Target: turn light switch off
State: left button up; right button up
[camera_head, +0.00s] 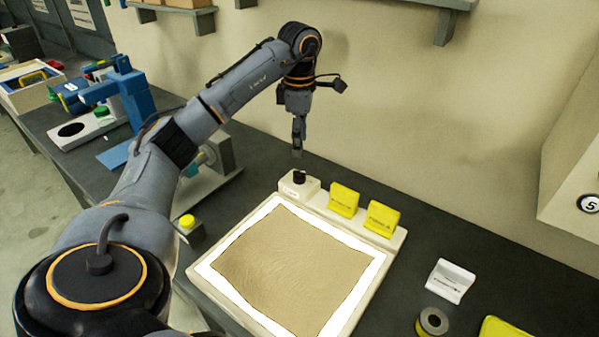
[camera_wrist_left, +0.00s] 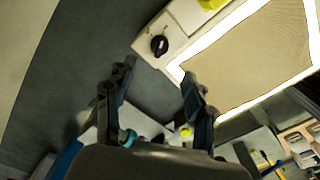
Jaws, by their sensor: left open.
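A light panel (camera_head: 211,268) lies on the dark bench with its border glowing white around a tan sheet. Its black rotary knob (camera_head: 299,177) sits on a white block at the panel's back left corner. In the left wrist view the knob (camera_wrist_left: 159,45) shows beyond the fingers, with a pale mark across it. My left gripper (camera_head: 298,148) points down above and behind the knob, apart from it. In the left wrist view my left gripper (camera_wrist_left: 158,88) has its fingers spread with nothing between them. My right gripper is not in view.
Two yellow blocks, one left (camera_head: 343,200) and one right (camera_head: 381,218), stand on the panel's back strip. A yellow button (camera_head: 187,221) is left of the panel. A white holder (camera_head: 450,281) and a tape roll (camera_head: 433,321) lie to the right. The wall is close behind.

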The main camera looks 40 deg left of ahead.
aim_at(299, 172)
pick_arm(q)
notch_tip(299, 172, down, 10)
jog(key=shift+r+p, duration=0.1)
jog(key=shift+p, duration=0.45)
jog(key=shift+c, duration=0.2)
grip_shut()
